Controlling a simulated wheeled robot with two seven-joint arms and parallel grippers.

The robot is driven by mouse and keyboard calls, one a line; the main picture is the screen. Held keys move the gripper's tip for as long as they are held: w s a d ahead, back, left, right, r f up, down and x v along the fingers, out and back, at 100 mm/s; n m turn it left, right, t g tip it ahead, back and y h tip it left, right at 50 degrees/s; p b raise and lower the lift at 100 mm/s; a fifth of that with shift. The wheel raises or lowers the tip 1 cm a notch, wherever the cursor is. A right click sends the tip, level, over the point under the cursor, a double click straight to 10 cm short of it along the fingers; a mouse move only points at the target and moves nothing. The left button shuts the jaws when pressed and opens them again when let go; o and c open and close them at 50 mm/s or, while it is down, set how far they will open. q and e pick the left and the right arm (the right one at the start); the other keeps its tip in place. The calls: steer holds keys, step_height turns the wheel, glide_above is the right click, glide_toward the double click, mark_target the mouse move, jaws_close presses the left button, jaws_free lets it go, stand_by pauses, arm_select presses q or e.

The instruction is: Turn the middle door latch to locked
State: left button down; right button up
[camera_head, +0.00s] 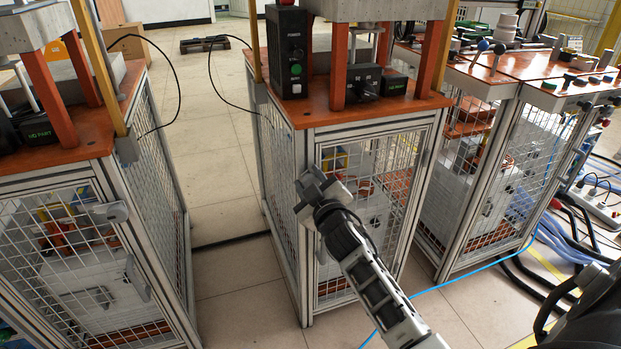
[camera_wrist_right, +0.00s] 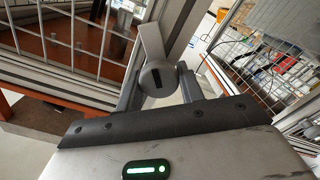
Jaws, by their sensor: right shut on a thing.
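The middle door (camera_head: 365,195) is the wire-mesh door of the central cabinet, in an aluminium frame. My right gripper (camera_head: 314,188) is at the upper left corner of this door and hides most of its latch in the head view. In the right wrist view, the door latch (camera_wrist_right: 157,77) is a grey round knob with a dark slot, and a flat grey lever runs upward from it. The right gripper's fingers (camera_wrist_right: 160,88) stand on both sides of the knob, shut on it. My left gripper is not in view.
A left cabinet (camera_head: 60,160) with a similar grey latch (camera_head: 110,212) and a right cabinet (camera_head: 480,180) flank the middle one. A black control box (camera_head: 287,52) stands on the middle cabinet top. Cables and a blue hose (camera_head: 470,275) lie on the floor at right.

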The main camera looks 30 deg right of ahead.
steer(key=n, duration=0.5)
steer(key=shift+f+n, duration=0.1)
steer(key=shift+n, duration=0.3)
steer(key=n, duration=0.4)
steer(key=shift+a+f+n, duration=0.1)
steer(key=shift+n, duration=0.5)
steer(key=o, duration=0.9)
steer(key=shift+s, duration=0.1)
